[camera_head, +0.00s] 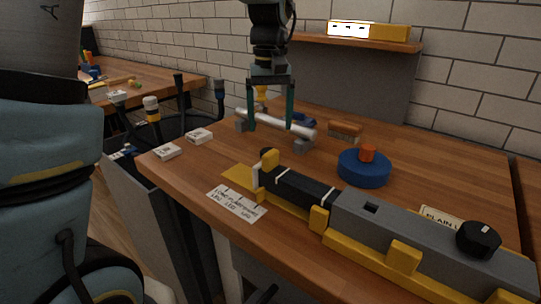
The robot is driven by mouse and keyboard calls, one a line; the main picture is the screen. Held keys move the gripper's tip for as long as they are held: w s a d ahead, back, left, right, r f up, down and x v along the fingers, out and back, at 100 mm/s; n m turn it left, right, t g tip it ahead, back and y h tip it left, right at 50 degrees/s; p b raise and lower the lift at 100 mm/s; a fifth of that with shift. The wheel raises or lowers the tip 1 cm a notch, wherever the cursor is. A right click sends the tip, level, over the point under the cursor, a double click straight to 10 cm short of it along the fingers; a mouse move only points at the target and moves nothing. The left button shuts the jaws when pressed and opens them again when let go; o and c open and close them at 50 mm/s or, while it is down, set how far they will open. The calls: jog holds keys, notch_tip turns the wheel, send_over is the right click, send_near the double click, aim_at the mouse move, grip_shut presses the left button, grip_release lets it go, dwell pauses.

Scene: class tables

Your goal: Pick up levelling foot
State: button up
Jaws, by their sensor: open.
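No part is marked clearly as the levelling foot, and I cannot tell for certain which one it is. A round blue disc (364,170) with a small orange piece (367,153) on top sits on the wooden table, right of my gripper. My gripper (270,126) points down with its two fingers apart. They appear on either side of part of a pale tube (301,129), which lies across grey supports (303,145). Contact with the tube cannot be made out. A small blue item and a yellow one behind the tube are partly hidden.
A long grey and yellow fixture (350,222) with a black knob (478,239) fills the table's front right. Label cards (237,203) and small white blocks (199,136) lie at the left. A brush (345,131) lies behind the disc. A shelf (355,42) stands behind.

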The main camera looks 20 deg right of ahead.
notch_tip(320, 180, down, 3)
jog(key=shift+w+r, duration=0.1)
jog(key=shift+r, duration=0.05)
jog(key=f, duration=0.2)
jog(key=w+f+p, duration=0.1)
jog(key=f, duration=0.1)
jog(key=shift+d, duration=0.1)
jog(key=shift+f, duration=0.6)
grip_shut()
